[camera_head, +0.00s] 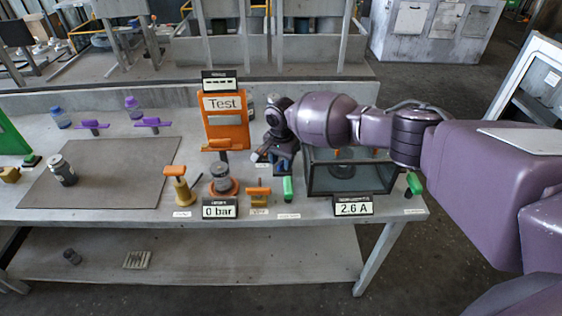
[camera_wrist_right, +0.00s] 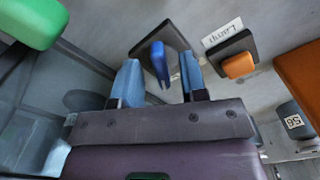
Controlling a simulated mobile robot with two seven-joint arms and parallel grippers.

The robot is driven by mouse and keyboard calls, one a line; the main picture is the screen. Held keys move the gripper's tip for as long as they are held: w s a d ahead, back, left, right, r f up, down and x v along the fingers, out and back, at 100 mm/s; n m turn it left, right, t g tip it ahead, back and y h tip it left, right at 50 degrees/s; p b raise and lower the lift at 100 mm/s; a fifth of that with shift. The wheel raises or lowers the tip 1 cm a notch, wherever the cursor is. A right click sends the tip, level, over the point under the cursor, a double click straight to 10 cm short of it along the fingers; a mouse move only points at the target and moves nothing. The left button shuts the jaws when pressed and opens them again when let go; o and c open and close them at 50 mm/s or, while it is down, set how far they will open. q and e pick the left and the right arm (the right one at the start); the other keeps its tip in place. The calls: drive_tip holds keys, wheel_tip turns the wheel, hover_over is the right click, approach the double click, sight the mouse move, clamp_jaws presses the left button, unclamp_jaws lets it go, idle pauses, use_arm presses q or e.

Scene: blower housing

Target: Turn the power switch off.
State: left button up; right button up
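A switch with a blue lever (camera_wrist_right: 160,62) on a dark square base shows in the right wrist view; no label saying power can be read on it. My right gripper (camera_wrist_right: 159,66) is open, its two blue fingers on either side of the blue lever with a gap to each. My left gripper is not in view.
An orange switch (camera_wrist_right: 239,65) labelled Lamp sits close to the right finger in the wrist view. A green handle (camera_wrist_right: 34,22) is at upper left there. In the head view a 2.6 A display (camera_head: 353,207) and a 0 bar display (camera_head: 219,209) line the bench front.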

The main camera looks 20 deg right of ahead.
drive_tip(key=shift+f, duration=0.1)
clamp_jaws()
